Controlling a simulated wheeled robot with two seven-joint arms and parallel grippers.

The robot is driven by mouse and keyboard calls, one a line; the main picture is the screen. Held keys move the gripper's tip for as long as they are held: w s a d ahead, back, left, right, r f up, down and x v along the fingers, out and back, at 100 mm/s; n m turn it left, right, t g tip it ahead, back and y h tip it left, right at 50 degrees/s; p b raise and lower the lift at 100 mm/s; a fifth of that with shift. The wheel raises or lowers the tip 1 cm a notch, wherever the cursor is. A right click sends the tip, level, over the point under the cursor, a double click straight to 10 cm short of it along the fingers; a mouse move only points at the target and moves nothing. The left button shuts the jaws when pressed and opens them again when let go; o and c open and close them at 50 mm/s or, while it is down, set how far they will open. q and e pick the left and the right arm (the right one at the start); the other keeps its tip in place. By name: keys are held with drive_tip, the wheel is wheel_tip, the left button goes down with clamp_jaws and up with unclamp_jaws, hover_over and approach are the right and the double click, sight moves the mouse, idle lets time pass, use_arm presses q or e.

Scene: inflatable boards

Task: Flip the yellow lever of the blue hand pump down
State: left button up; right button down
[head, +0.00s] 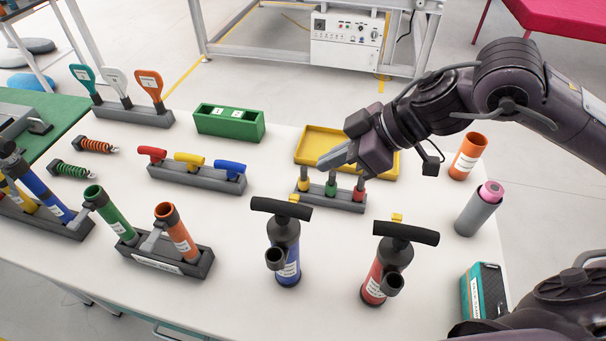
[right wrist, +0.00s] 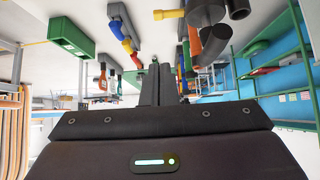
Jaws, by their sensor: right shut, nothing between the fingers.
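The blue hand pump (head: 287,262) stands upright on the white table, with a black T-handle (head: 281,209) on top. Its small yellow lever (head: 294,198) shows just behind the handle; its exact angle is too small to tell. My right gripper (head: 328,163) is shut and empty, above the table behind and slightly right of the pump's handle, apart from the lever. Its closed fingers also show in the right wrist view (right wrist: 155,78). A yellow part beside dark tubes shows at the top there, but I cannot tell which pump it belongs to. My left gripper is not in view.
A red hand pump (head: 374,280) with its own yellow lever (head: 397,217) stands to the right. A grey rack with coloured posts (head: 330,203) and a yellow tray (head: 316,142) lie behind. A grey block with coloured levers (head: 197,177) is at left.

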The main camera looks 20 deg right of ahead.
drive_tip(key=w+a+f+p, duration=0.2)
drive_tip(key=a+f, duration=0.2)
drive_tip(key=f, duration=0.5)
drive_tip(key=shift+w, duration=0.35)
drive_tip(key=shift+d, duration=0.1)
